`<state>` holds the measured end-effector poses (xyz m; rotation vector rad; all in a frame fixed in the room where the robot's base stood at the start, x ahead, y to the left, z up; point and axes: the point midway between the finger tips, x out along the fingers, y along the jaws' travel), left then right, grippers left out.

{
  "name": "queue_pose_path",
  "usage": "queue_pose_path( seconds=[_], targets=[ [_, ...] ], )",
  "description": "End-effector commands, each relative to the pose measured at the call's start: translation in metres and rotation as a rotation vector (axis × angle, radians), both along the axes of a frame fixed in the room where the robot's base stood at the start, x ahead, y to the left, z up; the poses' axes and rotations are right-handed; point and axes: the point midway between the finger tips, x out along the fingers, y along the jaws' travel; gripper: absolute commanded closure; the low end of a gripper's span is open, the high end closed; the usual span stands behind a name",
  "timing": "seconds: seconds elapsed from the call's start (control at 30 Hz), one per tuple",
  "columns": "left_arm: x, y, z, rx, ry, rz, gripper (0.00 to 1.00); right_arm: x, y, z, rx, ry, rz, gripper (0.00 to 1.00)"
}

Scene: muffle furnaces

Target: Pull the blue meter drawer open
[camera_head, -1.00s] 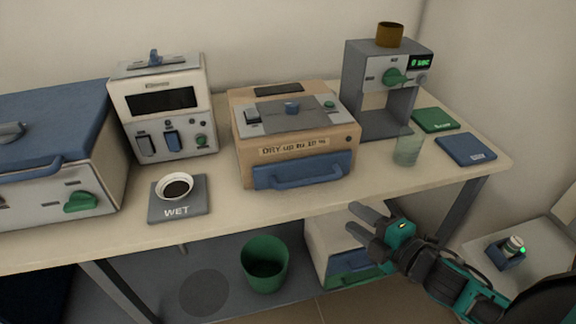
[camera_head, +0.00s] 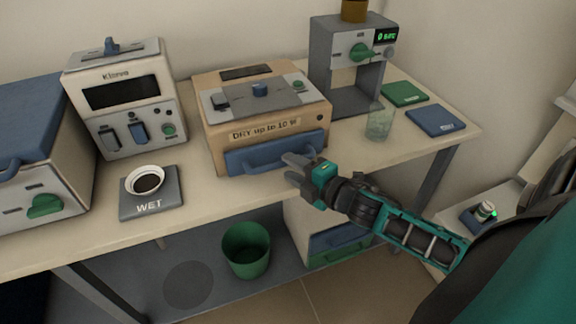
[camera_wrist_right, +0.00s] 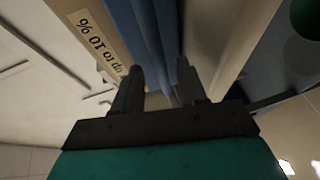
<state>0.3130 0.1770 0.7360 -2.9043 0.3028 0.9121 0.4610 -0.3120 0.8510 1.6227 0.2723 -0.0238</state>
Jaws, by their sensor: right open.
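The tan meter (camera_head: 215,141) labelled "DRY up to 10 %" stands on the bench, with its blue drawer (camera_head: 268,152) low on the front. The drawer front looks closed, with a blue handle bar across it. My right gripper (camera_head: 288,168) is open and empty at the lower right end of the drawer front. In the right wrist view my gripper (camera_wrist_right: 158,80) has its fingers apart, with the blue drawer (camera_wrist_right: 152,30) just ahead of them and the label to the left. I cannot tell whether a finger touches the handle. My left gripper is not in view.
A dark "WET" pad (camera_head: 150,207) with a white cup lies left of the meter. A clear glass (camera_head: 380,124) and a grey stand (camera_head: 342,60) are to the right. A green bin (camera_head: 246,252) and a cabinet (camera_head: 305,222) sit below the bench.

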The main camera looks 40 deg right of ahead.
Motion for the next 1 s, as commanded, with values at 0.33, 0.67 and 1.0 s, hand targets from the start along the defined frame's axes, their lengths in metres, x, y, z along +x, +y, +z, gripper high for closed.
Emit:
queue_pose_path(
  seconds=[0.33,0.67,1.0],
  targets=[
    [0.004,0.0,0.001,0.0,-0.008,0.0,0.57,0.02,0.003,-0.004,0.001,0.001,0.0,0.58],
    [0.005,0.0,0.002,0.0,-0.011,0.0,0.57,0.02,0.003,-0.004,0.001,0.001,0.0,0.68],
    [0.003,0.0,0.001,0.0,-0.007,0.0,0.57,0.019,0.003,-0.004,0.001,0.001,0.0,1.0]
  ],
)
